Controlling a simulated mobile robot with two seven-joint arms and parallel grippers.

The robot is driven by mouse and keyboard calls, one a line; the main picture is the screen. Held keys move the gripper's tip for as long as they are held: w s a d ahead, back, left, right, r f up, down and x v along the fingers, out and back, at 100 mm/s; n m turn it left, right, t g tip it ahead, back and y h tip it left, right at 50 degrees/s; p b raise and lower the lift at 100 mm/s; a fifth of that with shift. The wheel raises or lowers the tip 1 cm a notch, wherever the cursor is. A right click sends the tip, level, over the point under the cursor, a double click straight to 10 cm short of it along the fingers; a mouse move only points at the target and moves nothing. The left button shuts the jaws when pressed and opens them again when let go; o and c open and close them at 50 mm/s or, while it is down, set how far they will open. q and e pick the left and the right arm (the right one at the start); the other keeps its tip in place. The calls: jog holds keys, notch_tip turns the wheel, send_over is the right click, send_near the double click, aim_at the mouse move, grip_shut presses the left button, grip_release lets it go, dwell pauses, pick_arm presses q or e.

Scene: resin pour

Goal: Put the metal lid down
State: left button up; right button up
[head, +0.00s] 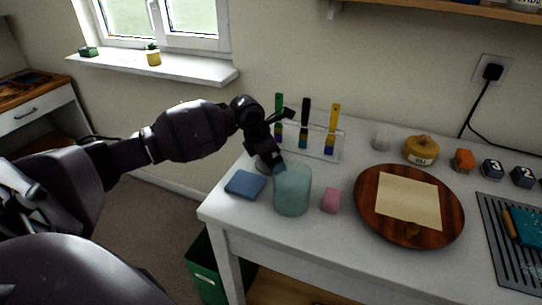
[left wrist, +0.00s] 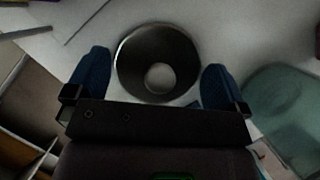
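The metal lid (left wrist: 158,45) is a round dark grey disc with a pale round spot near its middle, in the left wrist view. It appears to lie on the white table. In the head view a small part of the lid (head: 263,164) shows behind the glass jar. My left gripper (left wrist: 157,84) is over the lid, its blue fingers spread wide on either side of it with no clear contact. In the head view the left gripper (head: 274,158) points down beside the jar, partly hiding the lid. My right gripper is not in view.
The teal glass jar (head: 292,190) stands close to my left gripper. Behind is a clear rack (head: 325,148) with colored tools. A round wooden board (head: 367,209) lies to the right.

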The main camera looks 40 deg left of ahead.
pick_arm(q)
jog(key=shift+r, duration=0.25)
jog(key=p+v, duration=0.1)
jog(key=v, duration=1.1)
jog(key=shift+p, duration=0.3)
jog(key=shift+a+f, duration=0.1)
jog(key=shift+f, duration=0.05)
